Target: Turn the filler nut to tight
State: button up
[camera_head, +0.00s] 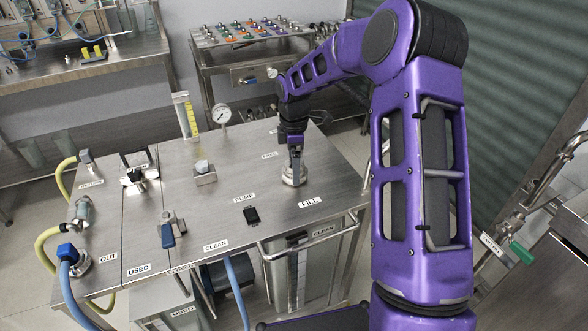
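The filler nut (294,178) is a metal fitting on the steel skid top, just behind the FILL label (310,202). My purple arm reaches in from the right, and my gripper (295,164) points straight down at the nut. The fingertips are at or just above the nut; I cannot tell whether they touch it. The fingers overlap each other in this view, so their opening is hidden. The upper part of the nut is partly covered by the gripper. The nut's turn position cannot be read.
The skid top (225,200) also carries a pressure gauge (221,115), a yellow sight glass (185,116), a black PUMP switch (251,215) and a blue-handled valve (167,235). Hoses are at the left. A metal rail (310,235) runs along the right front edge.

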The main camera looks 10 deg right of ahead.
jog(key=shift+f, duration=0.45)
jog(key=shift+c, duration=0.2)
jog(key=c, duration=1)
